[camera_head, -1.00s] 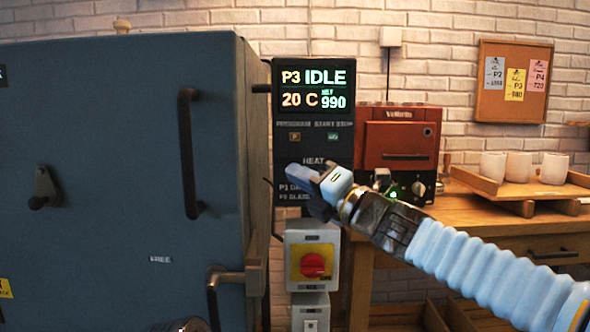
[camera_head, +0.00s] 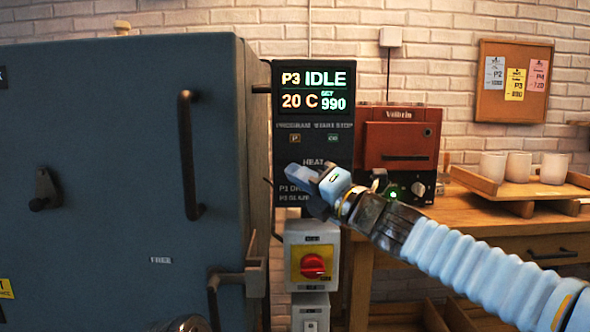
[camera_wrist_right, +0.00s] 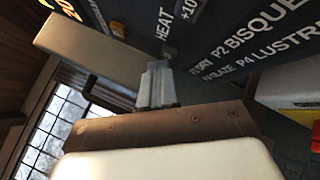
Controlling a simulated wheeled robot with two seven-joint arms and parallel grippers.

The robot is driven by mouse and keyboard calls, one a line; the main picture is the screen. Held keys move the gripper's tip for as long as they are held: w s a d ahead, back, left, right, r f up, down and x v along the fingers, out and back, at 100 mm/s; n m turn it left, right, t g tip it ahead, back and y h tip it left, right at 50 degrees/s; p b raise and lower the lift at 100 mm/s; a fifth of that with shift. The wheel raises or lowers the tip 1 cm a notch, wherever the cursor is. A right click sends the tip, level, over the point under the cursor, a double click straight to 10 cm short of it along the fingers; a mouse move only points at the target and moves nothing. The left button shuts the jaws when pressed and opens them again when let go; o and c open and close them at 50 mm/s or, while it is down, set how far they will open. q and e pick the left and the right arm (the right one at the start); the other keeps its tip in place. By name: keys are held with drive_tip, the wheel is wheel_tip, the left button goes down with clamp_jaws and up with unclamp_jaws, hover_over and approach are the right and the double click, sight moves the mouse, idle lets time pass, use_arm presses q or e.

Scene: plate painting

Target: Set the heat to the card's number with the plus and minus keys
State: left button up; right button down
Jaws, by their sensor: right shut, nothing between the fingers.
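The black kiln control panel (camera_head: 339,138) has a lit display (camera_head: 314,90) reading P3 IDLE, 20 C and SET 990. Below the HEAT label, my right gripper (camera_head: 297,173) covers the area of the heat keys. It is shut and empty, its tips at or very near the panel; contact cannot be told. In the right wrist view the closed fingers (camera_wrist_right: 156,84) point at the panel beside HEAT and a +10 mark (camera_wrist_right: 188,22). The yellow P3 card (camera_head: 515,84) is pinned on the corkboard; its number is too small to read surely. My left gripper is not in view.
The blue kiln door (camera_head: 110,240) with its dark handle (camera_head: 188,155) stands left of the panel. A red rotary switch (camera_head: 313,265) is below it. A red machine (camera_head: 398,140) and a wooden tray (camera_head: 520,196) of white cups stand on the bench at right.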

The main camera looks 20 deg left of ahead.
drive_tip(key=shift+w, duration=0.2)
idle(0.5)
drive_tip(key=shift+s+d+b, duration=0.2)
drive_tip(key=shift+s+b, duration=0.2)
drive_tip(key=shift+s, duration=0.35)
drive_tip(key=shift+s, duration=0.1)
drive_tip(key=s+b, duration=0.1)
drive_tip(key=s, duration=0.1)
drive_tip(key=s+d+b, duration=0.1)
drive_tip(key=s, duration=0.1)
drive_tip(key=shift+s+d, duration=0.2)
drive_tip(key=shift+s, duration=0.1)
idle(0.3)
